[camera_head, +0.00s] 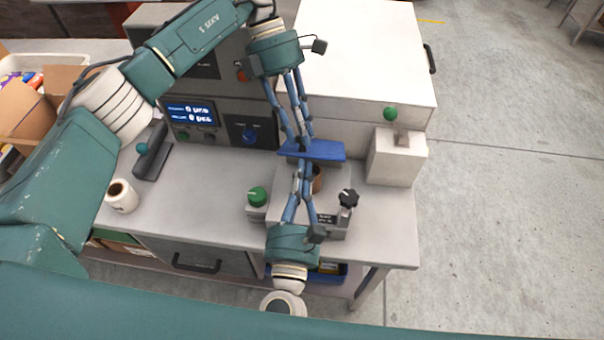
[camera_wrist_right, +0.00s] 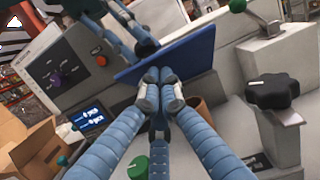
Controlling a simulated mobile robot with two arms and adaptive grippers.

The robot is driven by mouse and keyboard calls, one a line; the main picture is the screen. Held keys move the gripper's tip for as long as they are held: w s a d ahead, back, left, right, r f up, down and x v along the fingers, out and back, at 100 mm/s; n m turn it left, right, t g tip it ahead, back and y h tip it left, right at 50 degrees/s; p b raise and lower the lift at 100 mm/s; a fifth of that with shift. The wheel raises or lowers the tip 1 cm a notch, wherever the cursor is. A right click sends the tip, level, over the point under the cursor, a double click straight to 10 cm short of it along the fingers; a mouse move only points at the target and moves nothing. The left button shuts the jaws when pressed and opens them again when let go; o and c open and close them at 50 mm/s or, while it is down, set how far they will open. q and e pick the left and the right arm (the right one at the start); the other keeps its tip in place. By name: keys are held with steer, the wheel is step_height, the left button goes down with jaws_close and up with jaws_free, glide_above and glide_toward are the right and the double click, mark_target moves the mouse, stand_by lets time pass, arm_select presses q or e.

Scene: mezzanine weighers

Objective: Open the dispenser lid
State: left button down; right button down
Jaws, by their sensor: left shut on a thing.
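A flat blue panel, which looks like the dispenser lid (camera_head: 328,151), is above the front of the grey bench unit. It also shows, tilted, in the right wrist view (camera_wrist_right: 190,52). My left gripper (camera_head: 300,143) reaches down from above and is shut on the panel's far edge. My right gripper (camera_head: 300,178) reaches up from the front. In the right wrist view its fingertips (camera_wrist_right: 160,88) are together in front of the panel's lower edge; I cannot tell if they touch it. A brown round cup or opening (camera_head: 318,182) is partly hidden below the panel.
A green knob (camera_head: 257,196) and a black knob (camera_head: 348,198) stand on either side of my right fingers. A white box (camera_head: 397,157) stands to the right. The bench between is clear.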

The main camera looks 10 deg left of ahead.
arm_select(q)
steer(key=shift+s+d+f, duration=0.1)
arm_select(e)
steer(key=shift+w+r, duration=0.45)
steer(key=shift+r, duration=0.4)
arm_select(q)
steer(key=c, duration=1.5)
jaws_free()
arm_select(e)
steer(key=shift+d, duration=0.1)
arm_select(q)
steer(key=shift+o, duration=0.2)
arm_select(e)
steer(key=shift+f, duration=0.1)
